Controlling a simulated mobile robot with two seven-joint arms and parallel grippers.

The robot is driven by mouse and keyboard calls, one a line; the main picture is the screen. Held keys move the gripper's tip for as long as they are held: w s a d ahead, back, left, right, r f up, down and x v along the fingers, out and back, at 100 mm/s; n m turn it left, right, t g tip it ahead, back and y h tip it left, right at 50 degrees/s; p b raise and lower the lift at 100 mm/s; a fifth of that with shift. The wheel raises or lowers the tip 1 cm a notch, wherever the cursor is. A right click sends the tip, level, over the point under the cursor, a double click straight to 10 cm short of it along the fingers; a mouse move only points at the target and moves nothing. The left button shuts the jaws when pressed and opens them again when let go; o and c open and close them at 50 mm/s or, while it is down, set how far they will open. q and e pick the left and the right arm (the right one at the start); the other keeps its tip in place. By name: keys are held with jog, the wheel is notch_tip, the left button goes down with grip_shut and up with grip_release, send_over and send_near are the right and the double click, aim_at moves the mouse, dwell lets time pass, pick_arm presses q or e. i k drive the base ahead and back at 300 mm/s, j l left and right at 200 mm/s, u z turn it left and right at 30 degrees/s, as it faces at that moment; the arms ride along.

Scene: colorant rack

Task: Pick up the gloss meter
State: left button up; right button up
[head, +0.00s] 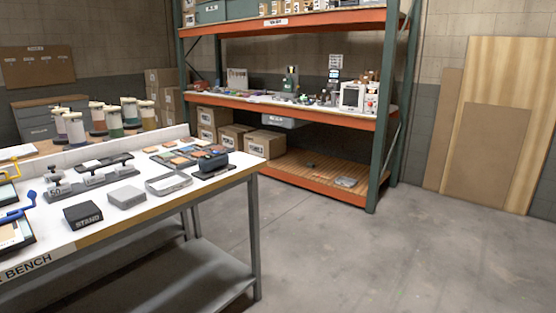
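I cannot tell for sure which item is the gloss meter. On the white workbench (150,215) at the left, a dark device with a rounded top (212,161) sits near the right end, on or against a flat dark piece. A shallow grey open tray (169,184) lies between the grey box and the dark device. Neither of my grippers is in view.
Dark holders with metal weights or knobs (95,178) and coloured sample chips (180,152) lie farther back on the bench. Blue (18,213) and yellow handled items are at the left edge. An orange shelf rack (290,105) stands behind. The concrete floor (400,260) at right is clear.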

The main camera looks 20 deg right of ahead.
aim_at(211, 162)
jog(key=z, duration=0.25)
jog(key=i+l+u, duration=0.1)
jog(key=i+u, duration=0.15)
jog(key=i, duration=0.2)
jog(key=i+l+u, duration=0.15)
jog(key=i+u, duration=0.15)
jog(key=i, duration=0.2)
jog(key=i+l+u, duration=0.25)
jog(key=i+l, duration=0.05)
jog(key=i, duration=0.1)
